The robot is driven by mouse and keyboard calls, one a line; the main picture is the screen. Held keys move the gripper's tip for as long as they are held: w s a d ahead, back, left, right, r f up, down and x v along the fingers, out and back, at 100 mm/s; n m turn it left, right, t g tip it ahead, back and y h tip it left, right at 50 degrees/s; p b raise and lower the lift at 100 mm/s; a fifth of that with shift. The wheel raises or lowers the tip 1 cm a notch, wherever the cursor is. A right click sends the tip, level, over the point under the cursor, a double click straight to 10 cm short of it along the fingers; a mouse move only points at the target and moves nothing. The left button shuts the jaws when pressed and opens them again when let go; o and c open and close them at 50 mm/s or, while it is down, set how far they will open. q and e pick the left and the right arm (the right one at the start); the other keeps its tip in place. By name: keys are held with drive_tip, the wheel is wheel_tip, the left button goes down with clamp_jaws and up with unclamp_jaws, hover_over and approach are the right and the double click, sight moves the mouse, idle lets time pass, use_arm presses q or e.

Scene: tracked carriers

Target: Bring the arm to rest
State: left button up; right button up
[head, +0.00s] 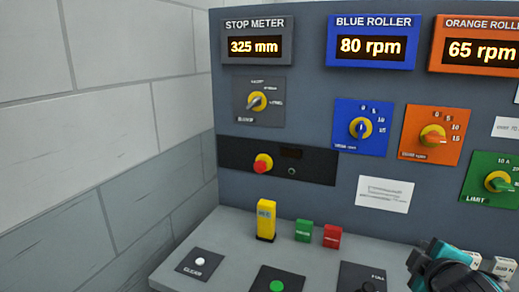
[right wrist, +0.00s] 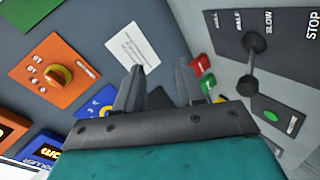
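My right gripper (right wrist: 158,72) shows in the right wrist view with its two dark fingers apart and nothing between them. It is in front of the control panel, with a white label and the orange dial plate beyond it. In the head view, a teal and black part of my right arm (head: 445,268) shows at the lower right corner, over the desk's right side. Its fingers cannot be made out there. My left arm and gripper are in neither view.
The grey panel (head: 310,100) carries displays, dials and a red knob (head: 263,164). On the desk (head: 225,232) stand a yellow block (head: 266,220), a green block (head: 303,230) and a red block (head: 332,236). The right wrist view shows a black lever (right wrist: 254,50). A block wall (head: 100,130) is at left.

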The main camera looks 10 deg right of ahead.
drive_tip(key=s+a+f+m+g+y, duration=0.35)
drive_tip(key=s+a+f, duration=0.4)
drive_tip(key=s, duration=0.25)
drive_tip(key=s+a+f+m+g+y, duration=0.2)
drive_tip(key=s+a+f+m+g, duration=0.2)
drive_tip(key=s+a+f, duration=0.45)
drive_tip(key=w+a+f+t+y, duration=0.1)
drive_tip(key=w+f+t, duration=0.3)
drive_tip(key=f, duration=0.5)
drive_tip(key=shift+w+a+f+n+t, duration=0.15)
drive_tip(key=shift+w+a+n+t, duration=0.25)
drive_tip(key=shift+t, duration=0.95)
